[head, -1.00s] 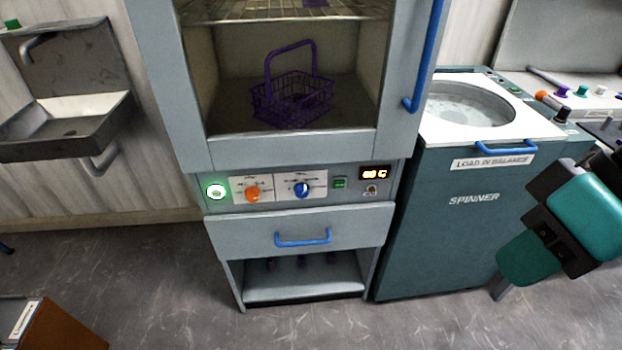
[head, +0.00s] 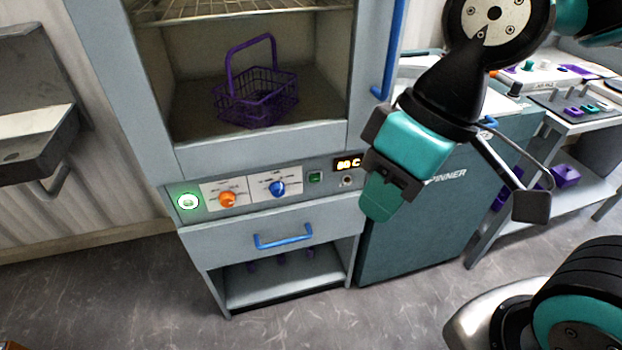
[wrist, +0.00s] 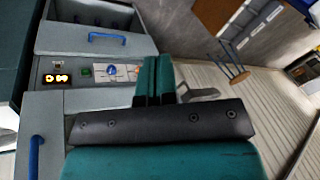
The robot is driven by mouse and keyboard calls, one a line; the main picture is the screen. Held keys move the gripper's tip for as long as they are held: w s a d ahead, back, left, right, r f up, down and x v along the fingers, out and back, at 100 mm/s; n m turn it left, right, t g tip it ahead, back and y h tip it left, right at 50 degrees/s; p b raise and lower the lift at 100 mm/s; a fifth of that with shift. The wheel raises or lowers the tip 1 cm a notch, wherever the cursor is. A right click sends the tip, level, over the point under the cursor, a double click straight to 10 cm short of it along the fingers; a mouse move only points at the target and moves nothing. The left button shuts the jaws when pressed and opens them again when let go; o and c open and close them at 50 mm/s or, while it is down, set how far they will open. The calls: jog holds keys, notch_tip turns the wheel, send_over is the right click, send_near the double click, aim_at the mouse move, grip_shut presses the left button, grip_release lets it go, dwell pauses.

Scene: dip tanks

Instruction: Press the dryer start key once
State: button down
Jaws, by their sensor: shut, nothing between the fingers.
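The dryer (head: 290,160) is a tall grey cabinet with a control panel under its glass window. At the panel's left end is a round white key (head: 188,201) with a glowing green ring. I cannot read which one is marked start. My gripper (head: 378,208) is shut and empty, in front of the panel's right side. In the wrist view the shut fingers (wrist: 157,78) hide part of the panel, and the round key is not visible.
Orange (head: 228,199) and blue (head: 277,188) knobs sit between the two keys. A blue drawer handle (head: 283,237) sticks out below, and a blue door handle (head: 388,65) above right. The spinner (head: 420,225) stands to the right, a sink (head: 35,130) to the left. The floor in front is clear.

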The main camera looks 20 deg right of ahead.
aim_at(315, 178)
jog(key=w+a+f+m+t+y, duration=0.1)
jog(key=w+f+m+t, duration=0.1)
jog(key=w+f+m, duration=0.45)
jog(key=w+a+f+m+t+y, duration=0.1)
jog(key=w+a+f+m+t, duration=0.15)
jog(key=w+f, duration=0.7)
jog(key=w+d+f+m+t+h, duration=0.1)
jog(key=w+d+f+m, duration=0.3)
jog(key=f, duration=0.4)
jog(key=w+d+f+m+t+h, duration=0.1)
jog(key=w+d+f+m+t, duration=0.2)
jog(key=f, duration=0.4)
jog(key=shift+w+d+f+m, duration=0.4)
jog(key=shift+w+m, duration=0.45)
jog(key=shift+m, duration=0.15)
jog(key=shift+t, duration=0.25)
jog(key=shift+w, duration=4.45)
jog(key=shift+w, duration=0.1)
